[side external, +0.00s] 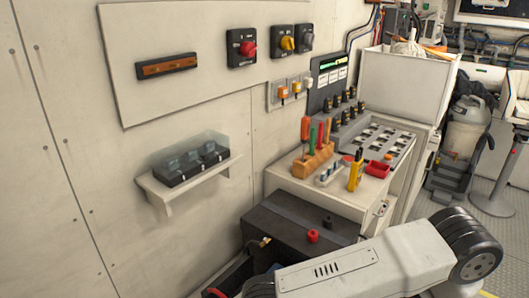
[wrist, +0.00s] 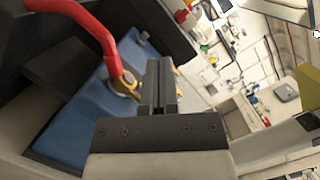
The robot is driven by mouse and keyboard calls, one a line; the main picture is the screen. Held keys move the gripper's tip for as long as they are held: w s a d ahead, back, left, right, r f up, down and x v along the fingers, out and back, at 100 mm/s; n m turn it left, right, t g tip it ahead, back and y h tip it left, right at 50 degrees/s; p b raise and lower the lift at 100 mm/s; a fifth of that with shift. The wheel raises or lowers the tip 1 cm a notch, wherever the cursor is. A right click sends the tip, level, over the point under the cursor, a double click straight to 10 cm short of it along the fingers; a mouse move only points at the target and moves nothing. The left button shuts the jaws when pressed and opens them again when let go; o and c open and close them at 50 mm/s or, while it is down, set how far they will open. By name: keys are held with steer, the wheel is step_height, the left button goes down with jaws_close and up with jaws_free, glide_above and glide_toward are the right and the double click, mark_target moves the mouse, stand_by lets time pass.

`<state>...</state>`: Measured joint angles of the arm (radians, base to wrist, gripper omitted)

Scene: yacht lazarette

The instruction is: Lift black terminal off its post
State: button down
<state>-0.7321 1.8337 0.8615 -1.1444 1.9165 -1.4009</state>
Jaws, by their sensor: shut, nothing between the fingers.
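My gripper (wrist: 161,68) is shut and empty in the wrist view, its two dark fingers pressed together. It is over or beside a blue battery (wrist: 75,130); I cannot tell the height gap. A red cable (wrist: 108,45) ends in a brass-coloured terminal (wrist: 124,84) on the battery, left of the fingers. A grey stub (wrist: 142,37) stands near the battery's far edge. I cannot make out the black terminal in the wrist view; the fingers hide part of the battery. In the side view, a small brass-coloured fitting (side external: 265,241) shows by the black box; my gripper is out of sight there.
The black box (side external: 285,222) carries a red knob (side external: 312,236) and a black knob (side external: 328,221). Behind it, a white cabinet holds a wooden tool block (side external: 313,160) and a red tray (side external: 377,168). A wall shelf (side external: 190,184) is at left. Dark walls close around the battery.

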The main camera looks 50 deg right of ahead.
steer(key=shift+d, duration=0.1)
steer(key=x, duration=1.9)
steer(key=shift+w+d, duration=0.1)
steer(key=shift+d, duration=0.25)
steer(key=shift+w+r+n, duration=0.4)
steer(key=shift+w+r, duration=0.1)
steer(key=shift+w, duration=0.15)
steer(key=v, duration=2)
steer(key=shift+s+r, duration=0.15)
steer(key=shift+r, duration=0.1)
